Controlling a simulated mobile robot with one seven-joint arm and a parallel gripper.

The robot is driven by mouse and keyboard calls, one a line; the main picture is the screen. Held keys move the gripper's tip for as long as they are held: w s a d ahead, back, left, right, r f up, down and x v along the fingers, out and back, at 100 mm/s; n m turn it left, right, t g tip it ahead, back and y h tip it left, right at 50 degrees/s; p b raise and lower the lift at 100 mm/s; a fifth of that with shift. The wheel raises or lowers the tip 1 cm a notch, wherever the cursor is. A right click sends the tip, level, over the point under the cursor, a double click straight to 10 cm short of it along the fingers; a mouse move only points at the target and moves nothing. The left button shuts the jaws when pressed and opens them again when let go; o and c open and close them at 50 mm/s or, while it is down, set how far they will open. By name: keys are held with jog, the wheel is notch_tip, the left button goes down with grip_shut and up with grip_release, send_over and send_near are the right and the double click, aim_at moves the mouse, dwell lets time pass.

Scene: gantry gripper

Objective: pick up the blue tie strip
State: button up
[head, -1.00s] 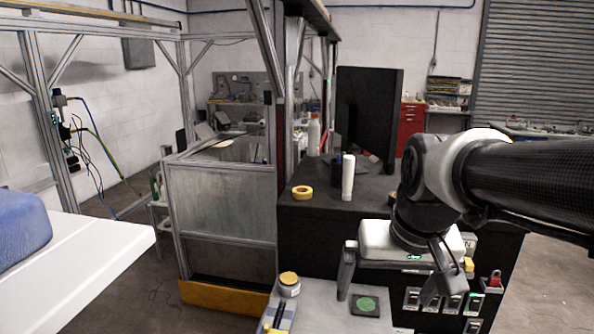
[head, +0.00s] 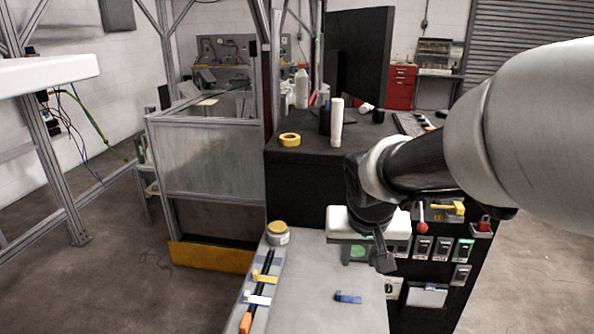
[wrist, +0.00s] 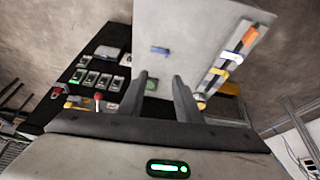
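The blue tie strip (head: 348,297) lies flat on the light grey table top (head: 310,290), with clear space around it. It also shows in the wrist view (wrist: 160,50), beyond the fingertips and roughly between their lines. My gripper (head: 364,260) is over the far part of the table, on the far side of the strip and apart from it.
A dark rail on the table's left carries yellow (head: 264,277), white (head: 257,299) and orange (head: 246,322) pieces. A yellow-lidded jar (head: 277,233) stands behind them. A black panel with switches (head: 443,247) is at the right. Yellow tape (head: 290,140) lies on the black bench.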

jog(key=b, duration=0.2)
send_near(339, 293)
jog(key=f+b, duration=0.2)
jog(key=shift+w+d+f+b, duration=0.15)
jog(key=shift+w+f+b, duration=0.1)
jog(key=shift+f+b, duration=0.1)
jog(key=shift+w+b+x, duration=0.15)
jog(key=shift+b+x, duration=0.05)
jog(key=shift+x, duration=1.2)
jog(key=shift+w+b+x, duration=0.15)
jog(key=shift+x, duration=1.3)
jog(key=shift+r, duration=0.15)
grip_shut()
